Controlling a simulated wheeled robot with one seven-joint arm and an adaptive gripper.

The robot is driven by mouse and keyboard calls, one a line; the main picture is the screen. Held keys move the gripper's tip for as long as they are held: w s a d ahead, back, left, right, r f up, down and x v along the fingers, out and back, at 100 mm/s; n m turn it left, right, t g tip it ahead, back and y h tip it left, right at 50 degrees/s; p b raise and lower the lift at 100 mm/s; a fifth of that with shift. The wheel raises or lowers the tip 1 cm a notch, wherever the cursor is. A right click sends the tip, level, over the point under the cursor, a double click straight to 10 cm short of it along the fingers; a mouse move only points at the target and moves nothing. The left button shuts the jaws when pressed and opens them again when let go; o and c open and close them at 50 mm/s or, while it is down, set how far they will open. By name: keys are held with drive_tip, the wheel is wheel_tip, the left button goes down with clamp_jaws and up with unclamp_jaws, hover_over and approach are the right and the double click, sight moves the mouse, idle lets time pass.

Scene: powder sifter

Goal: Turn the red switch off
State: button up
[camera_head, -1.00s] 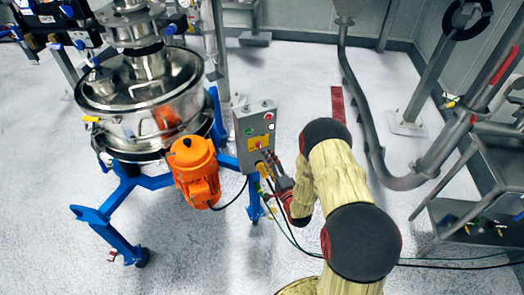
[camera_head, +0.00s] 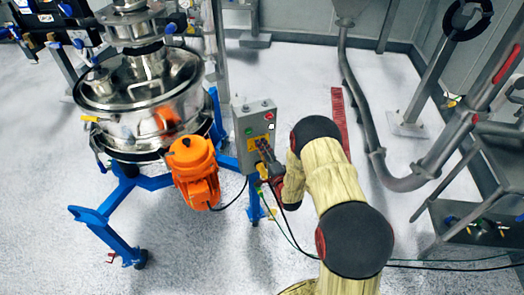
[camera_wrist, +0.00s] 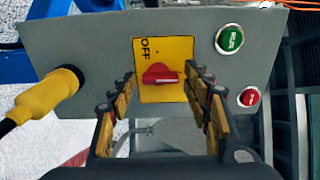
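The red switch (camera_wrist: 160,74) sits on a yellow plate (camera_wrist: 148,51) marked OFF on a grey control box (camera_wrist: 70,38). Its handle lies roughly crosswise in the wrist view, and the OFF label is above and left of it. My gripper (camera_wrist: 167,84) is open, with one finger on each side of the switch and a gap to each; whether the fingertips reach its depth is unclear. In the head view, my gripper (camera_head: 264,150) is at the face of the box (camera_head: 252,119) and covers the switch.
A green button (camera_wrist: 229,39) and a red button (camera_wrist: 249,96) are on the same face. A yellow cable plug (camera_wrist: 48,92) juts from the box. An orange motor (camera_head: 193,172) and the steel sifter (camera_head: 145,95) stand left of it. Grey pipework (camera_head: 375,125) is at right.

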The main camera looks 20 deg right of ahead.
drive_tip(key=c, duration=0.9)
drive_tip(key=shift+a+f+n+b, duration=0.1)
drive_tip(key=shift+n+b, duration=2.3)
drive_tip(key=shift+n, duration=2.1)
drive_tip(key=shift+f+n+b, duration=0.1)
drive_tip(key=shift+n+b, duration=2.25)
drive_tip(key=shift+n, duration=2.15)
drive_tip(key=o, duration=1.1)
drive_tip(key=shift+o, duration=0.2)
